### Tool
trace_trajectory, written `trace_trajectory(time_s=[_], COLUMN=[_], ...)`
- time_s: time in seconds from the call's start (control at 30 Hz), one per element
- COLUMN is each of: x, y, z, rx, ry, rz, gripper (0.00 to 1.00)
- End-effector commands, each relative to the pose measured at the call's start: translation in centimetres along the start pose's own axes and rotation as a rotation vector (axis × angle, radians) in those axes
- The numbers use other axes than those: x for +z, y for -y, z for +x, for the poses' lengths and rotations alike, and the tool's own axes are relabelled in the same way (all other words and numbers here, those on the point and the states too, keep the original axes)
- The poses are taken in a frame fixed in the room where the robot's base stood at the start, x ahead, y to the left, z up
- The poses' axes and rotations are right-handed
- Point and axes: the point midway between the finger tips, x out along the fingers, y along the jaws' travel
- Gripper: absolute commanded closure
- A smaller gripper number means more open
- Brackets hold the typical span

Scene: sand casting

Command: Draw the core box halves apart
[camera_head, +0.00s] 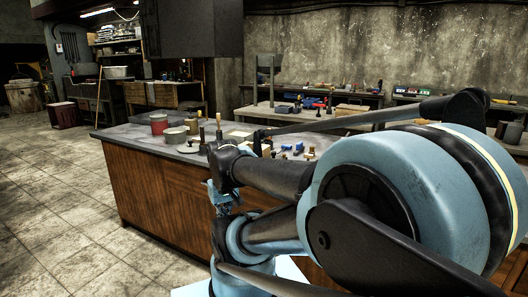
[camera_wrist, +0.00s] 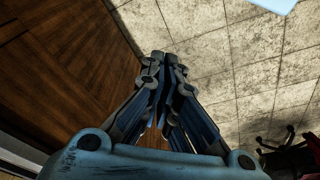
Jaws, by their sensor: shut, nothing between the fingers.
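My gripper (camera_wrist: 168,62) is shut and empty in the wrist view, its two blue-grey fingers together at the tips. It hangs over the tiled floor beside the wooden side of the workbench (camera_wrist: 60,60). In the head view my arm is folded in front of the bench, and the gripper's fingers cannot be made out clearly there. Several small items stand on the bench top, but I cannot tell which, if any, is the core box or its halves. My arm hides part of the bench top.
The workbench's grey top (camera_head: 125,134) holds a red tin (camera_head: 159,124), a round grey container (camera_head: 175,136) and several small upright pieces. Another table (camera_head: 285,118) stands behind, with shelves along the wall. The tiled floor (camera_head: 60,220) at the left is clear.

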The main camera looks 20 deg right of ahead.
Motion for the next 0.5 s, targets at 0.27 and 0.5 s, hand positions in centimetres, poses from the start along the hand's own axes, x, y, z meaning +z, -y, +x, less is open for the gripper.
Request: trace_trajectory(time_s=[0.27, 0.5], x=[-2.2, -8.4], y=[-1.2, -4.5], z=[-3.7, -9.6], rx=[0.010, 0.023], ry=[0.002, 0.034], rz=[-0.061, -0.208], gripper=[0.60, 0.60])
